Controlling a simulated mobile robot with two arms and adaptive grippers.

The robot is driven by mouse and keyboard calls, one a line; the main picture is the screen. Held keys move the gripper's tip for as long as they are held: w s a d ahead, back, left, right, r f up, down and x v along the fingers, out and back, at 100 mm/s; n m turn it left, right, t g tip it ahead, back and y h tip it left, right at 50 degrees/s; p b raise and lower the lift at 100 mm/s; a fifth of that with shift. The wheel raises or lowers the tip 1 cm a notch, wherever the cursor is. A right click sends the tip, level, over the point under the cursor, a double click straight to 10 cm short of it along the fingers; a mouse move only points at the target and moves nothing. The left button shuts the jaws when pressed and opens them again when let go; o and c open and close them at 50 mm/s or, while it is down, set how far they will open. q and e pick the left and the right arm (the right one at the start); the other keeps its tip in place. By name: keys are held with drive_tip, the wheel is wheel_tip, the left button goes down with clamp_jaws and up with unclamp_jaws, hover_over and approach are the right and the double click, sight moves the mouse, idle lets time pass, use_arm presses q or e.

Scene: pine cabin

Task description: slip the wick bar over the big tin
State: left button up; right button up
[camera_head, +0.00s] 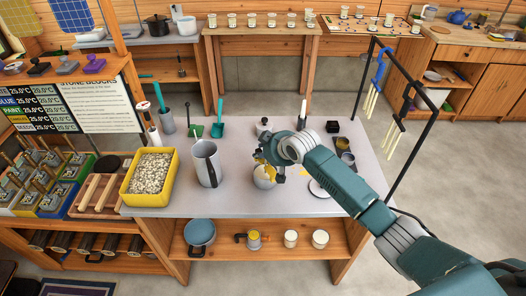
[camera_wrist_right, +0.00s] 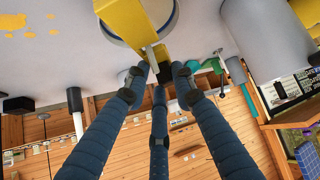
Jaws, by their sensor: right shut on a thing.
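My right gripper (camera_head: 268,160) is over the middle of the grey worktop, shut on the yellow wick bar (camera_wrist_right: 122,18). In the right wrist view its three dark fingers (camera_wrist_right: 160,78) close around a thin metal part and a black piece below the yellow body. The big tin (camera_head: 264,183) stands under the gripper, a round pale tin partly hidden by the hand. In the wrist view its rim (camera_wrist_right: 173,12) shows behind the yellow bar. The bar overlaps the tin's mouth, but I cannot tell whether it rests on the rim. My left gripper is not in view.
A grey pitcher (camera_head: 207,163) and a yellow bin of pale pellets (camera_head: 151,176) stand left of the tin. A white disc (camera_head: 318,189) and dark cups (camera_head: 347,160) are on the right. A black rack with hanging tapers (camera_head: 400,120) rises at the right edge. Yellow splashes mark the worktop.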

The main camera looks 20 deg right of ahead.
drive_tip(key=shift+f, duration=0.3)
idle(0.4)
drive_tip(key=shift+f+b, duration=0.55)
drive_tip(key=shift+f, duration=0.2)
drive_tip(key=shift+f, duration=0.1)
drive_tip(key=o, duration=1.4)
drive_tip(key=shift+f, duration=0.1)
wheel_tip(320, 180, up, 8)
drive_tip(key=p, duration=0.7)
drive_tip(key=shift+p, duration=0.3)
